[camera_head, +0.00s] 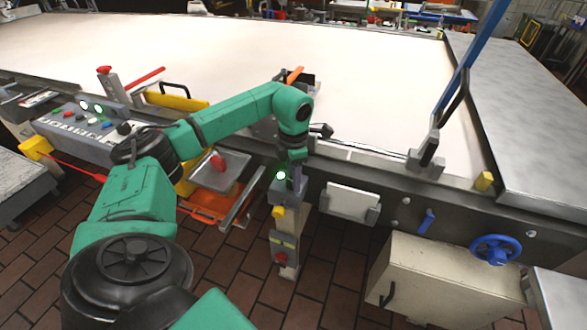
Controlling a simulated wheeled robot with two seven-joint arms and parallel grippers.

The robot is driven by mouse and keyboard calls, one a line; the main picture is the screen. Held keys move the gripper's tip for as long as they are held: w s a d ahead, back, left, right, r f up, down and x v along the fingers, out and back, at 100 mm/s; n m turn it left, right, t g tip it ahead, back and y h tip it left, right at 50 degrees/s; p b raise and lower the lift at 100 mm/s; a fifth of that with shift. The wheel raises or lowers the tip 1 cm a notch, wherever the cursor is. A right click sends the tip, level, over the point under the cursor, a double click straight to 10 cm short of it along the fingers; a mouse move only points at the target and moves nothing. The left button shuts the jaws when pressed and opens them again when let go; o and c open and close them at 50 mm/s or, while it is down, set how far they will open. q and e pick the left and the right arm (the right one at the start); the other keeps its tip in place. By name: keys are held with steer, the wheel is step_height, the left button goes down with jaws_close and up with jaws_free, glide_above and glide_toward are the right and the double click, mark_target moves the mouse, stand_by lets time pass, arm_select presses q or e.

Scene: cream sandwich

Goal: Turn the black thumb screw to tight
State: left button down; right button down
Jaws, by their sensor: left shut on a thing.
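My left arm reaches in from the left, and its wrist stands at the near edge of the white table. My left gripper (296,176) points down below the wrist, just above the grey box with a green light (286,197) on a post. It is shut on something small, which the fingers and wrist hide. I cannot make out the black thumb screw for sure. A small black part (322,131) sticks out right beside the wrist, and I cannot tell whether it is the screw. My right gripper is not in view.
A long white table (200,50) fills the back. A control panel (80,130) with coloured buttons stands left, and a grey tray (220,168) beside my forearm. A blue handwheel (495,249) and beige cabinet (430,270) are at right. A blue bar (474,50) rises at right.

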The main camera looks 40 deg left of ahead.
arm_select(q)
steer(key=m, duration=0.3)
steer(key=shift+m, duration=0.4)
steer(key=m, duration=0.3)
steer(key=shift+m, duration=0.3)
steer(key=m, duration=0.3)
steer(key=shift+m, duration=0.3)
steer(key=shift+r+m, duration=0.1)
steer(key=shift+m, duration=1.8)
steer(key=shift+c, duration=2.1)
jaws_free()
steer(key=shift+s, duration=0.1)
